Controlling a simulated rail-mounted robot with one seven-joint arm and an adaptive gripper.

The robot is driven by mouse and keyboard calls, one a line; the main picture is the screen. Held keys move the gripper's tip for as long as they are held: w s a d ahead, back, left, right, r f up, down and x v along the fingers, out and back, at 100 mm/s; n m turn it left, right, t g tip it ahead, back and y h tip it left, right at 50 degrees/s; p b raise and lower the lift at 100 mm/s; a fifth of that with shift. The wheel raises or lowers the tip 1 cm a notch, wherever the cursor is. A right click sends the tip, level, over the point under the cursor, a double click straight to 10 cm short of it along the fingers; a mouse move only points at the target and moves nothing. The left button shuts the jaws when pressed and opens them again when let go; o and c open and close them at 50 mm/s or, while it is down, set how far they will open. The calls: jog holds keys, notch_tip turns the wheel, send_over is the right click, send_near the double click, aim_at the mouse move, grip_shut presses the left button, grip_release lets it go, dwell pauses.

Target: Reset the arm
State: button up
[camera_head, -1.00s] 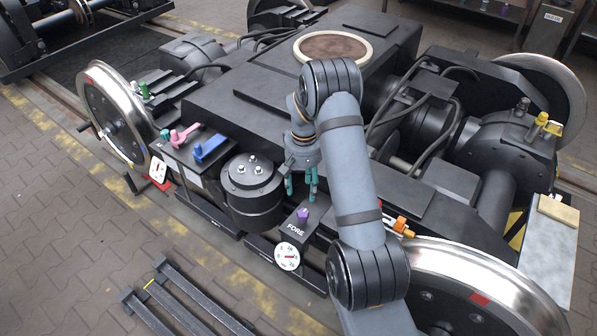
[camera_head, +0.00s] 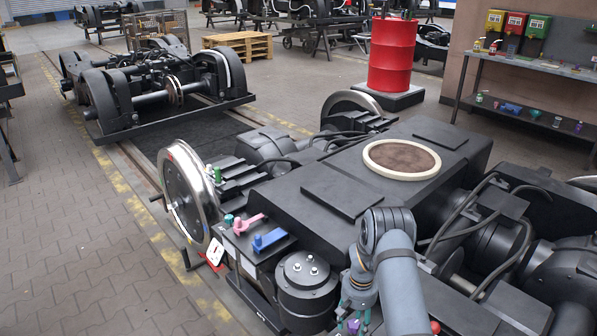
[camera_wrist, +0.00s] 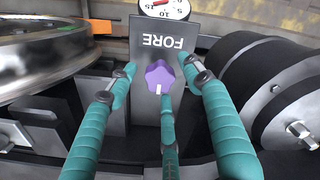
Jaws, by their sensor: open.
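My arm comes in at the lower right of the head view, and its gripper (camera_head: 350,314) hangs over the near edge of the bogie. Its teal fingers are spread open. A purple star-shaped knob (camera_wrist: 161,77) shows in the wrist view on a grey plate (camera_wrist: 163,38) marked FORE. It appears between the fingers, which look apart from it; the exact gap cannot be told. The knob is also at the bottom of the head view (camera_head: 353,327), below the fingers. Nothing is held.
A black canister (camera_head: 305,283) stands just left of my gripper. Blue (camera_head: 270,240) and pink (camera_head: 247,224) handles lie beyond it. A round dial (camera_wrist: 165,8) is above FORE in the wrist view. A red drum (camera_head: 391,55) and workbench (camera_head: 530,70) stand behind. Floor at left is clear.

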jog(key=shift+r+n, duration=0.15)
jog(key=shift+n, duration=0.35)
